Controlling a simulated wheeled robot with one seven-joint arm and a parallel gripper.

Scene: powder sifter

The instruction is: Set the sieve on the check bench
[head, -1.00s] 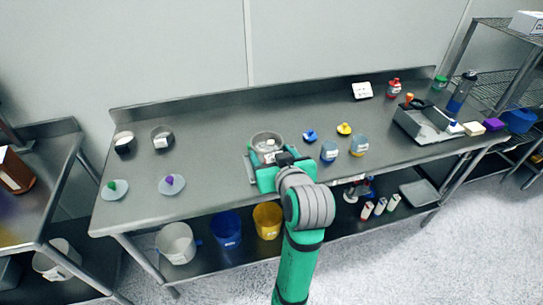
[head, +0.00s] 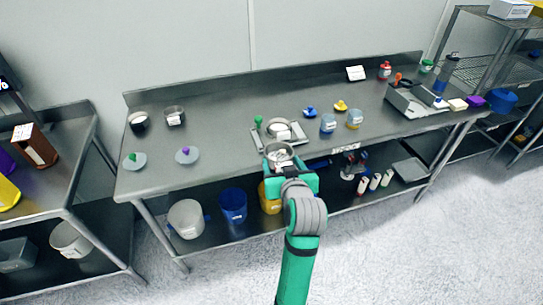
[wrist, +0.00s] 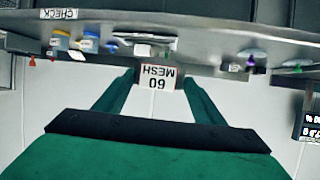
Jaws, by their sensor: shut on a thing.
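The sieve (head: 281,153) is a round metal ring held by my gripper (head: 281,165) just in front of the long bench's front edge. In the wrist view my gripper (wrist: 158,85) is shut on the sieve's white label (wrist: 156,77), which reads "60 MESH" upside down. Most of the sieve is hidden there. The long steel bench (head: 230,125) carries a front-edge sign (head: 345,148); in the wrist view a sign (wrist: 58,13) on its edge reads "CHECK".
A tray (head: 301,142) with a round pan (head: 278,130) sits on the bench just behind the sieve. A green-knobbed tool (head: 258,122) stands at its left. Jars (head: 328,123) are to the right. Another table (head: 60,190) stands at far left.

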